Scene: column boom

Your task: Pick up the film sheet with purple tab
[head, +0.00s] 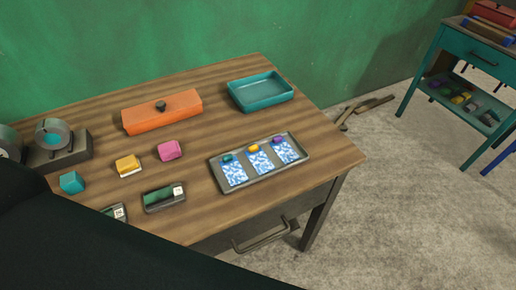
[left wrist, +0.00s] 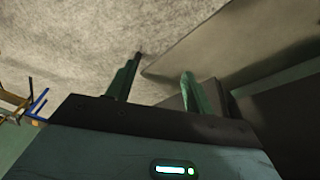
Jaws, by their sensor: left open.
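The film sheet with purple tab (head: 287,151) lies at the right end of a grey tray (head: 229,183) on the wooden table in the head view. It is blue and white patterned, with the purple tab (head: 278,140) at its back edge. Beside it in the tray lie a film sheet with yellow tab (head: 260,161) and one with green tab (head: 234,174). My left gripper (left wrist: 160,72) is open and empty in the left wrist view, with grey floor beyond its fingers. No film sheet shows in that view. My right gripper is in neither view.
The wooden table (head: 215,103) also bears an orange lidded box (head: 163,113), an empty teal tray (head: 260,92), a tape dispenser (head: 60,147), and pink (head: 169,150), yellow (head: 128,164) and teal (head: 72,182) blocks. My dark arm covers the lower left. A teal shelf unit (head: 467,55) stands at right.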

